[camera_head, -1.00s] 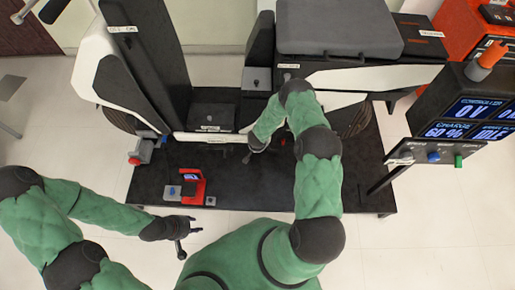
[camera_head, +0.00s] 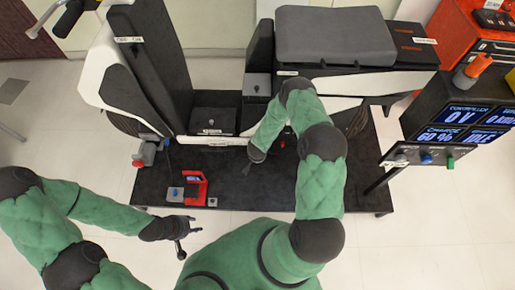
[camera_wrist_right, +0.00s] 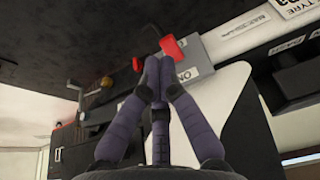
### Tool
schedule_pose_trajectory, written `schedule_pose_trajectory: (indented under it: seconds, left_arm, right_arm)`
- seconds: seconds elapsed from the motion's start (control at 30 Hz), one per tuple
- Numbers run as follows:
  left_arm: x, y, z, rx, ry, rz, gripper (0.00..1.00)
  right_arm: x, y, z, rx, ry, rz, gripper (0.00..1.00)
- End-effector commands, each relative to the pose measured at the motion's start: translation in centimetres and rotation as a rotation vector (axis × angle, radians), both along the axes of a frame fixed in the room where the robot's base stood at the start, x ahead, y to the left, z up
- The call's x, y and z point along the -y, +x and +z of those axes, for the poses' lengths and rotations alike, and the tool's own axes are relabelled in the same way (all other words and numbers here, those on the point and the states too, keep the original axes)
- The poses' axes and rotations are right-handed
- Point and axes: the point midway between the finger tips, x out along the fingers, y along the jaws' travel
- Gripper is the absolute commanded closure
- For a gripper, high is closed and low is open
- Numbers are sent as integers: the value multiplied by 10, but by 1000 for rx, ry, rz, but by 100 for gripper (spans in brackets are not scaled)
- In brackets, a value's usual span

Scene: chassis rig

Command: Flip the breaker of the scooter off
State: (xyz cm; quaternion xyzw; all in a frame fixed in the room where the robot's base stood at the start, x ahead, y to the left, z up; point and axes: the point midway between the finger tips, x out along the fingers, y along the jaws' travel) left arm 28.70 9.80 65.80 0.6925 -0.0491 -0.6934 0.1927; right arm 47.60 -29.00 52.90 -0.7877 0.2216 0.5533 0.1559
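The scooter (camera_head: 163,60), black and white, stands across the dark platform in the head view. In the right wrist view, a grey plate (camera_wrist_right: 194,72) marked ON is on the scooter's side, with a red lever (camera_wrist_right: 172,47) at its edge; this looks like the breaker. My right gripper (camera_wrist_right: 158,62) has its fingertips drawn together just below the red lever; contact cannot be told. In the head view, my right gripper (camera_head: 249,167) points down over the platform beside the scooter. My left gripper (camera_head: 190,224) is open and empty at the platform's front edge.
A red clamp-like device (camera_head: 196,188) and small grey blocks sit on the platform (camera_head: 250,190). A display box (camera_head: 465,120) with knobs stands at the right. A red and grey connector (camera_head: 145,153) is at the platform's left.

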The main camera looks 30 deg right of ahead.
Motion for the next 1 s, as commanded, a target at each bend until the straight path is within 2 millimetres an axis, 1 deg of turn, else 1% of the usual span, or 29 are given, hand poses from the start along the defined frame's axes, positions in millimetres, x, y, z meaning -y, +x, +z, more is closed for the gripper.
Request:
schedule_pose_trajectory:
  seconds: [0.03, 0.1, 0.2, 0.33, 0.5, 1.0]
  left_arm:
    - [0, 0, 5, 0, 0, 0, 60]
    - [0, 0, 8, 0, 0, 0, 60]
    - [0, 0, 11, 0, 0, 0, 60]
    - [0, 0, 13, 0, 0, 0, 60]
    - [0, 0, 13, 0, 0, 0, 60]
    - [0, 0, 13, 0, 0, 0, 60]
  right_arm:
    - [-5, -8, 6, -1, 0, 2, 100]
    - [-11, -18, 10, -1, 0, 2, 100]
    - [-18, -28, 14, -1, 1, 2, 100]
    - [-23, -37, 17, 0, 0, 1, 100]
    - [-25, -40, 18, 2, -1, 0, 100]
    - [-25, -40, 17, 1, -1, 0, 100]
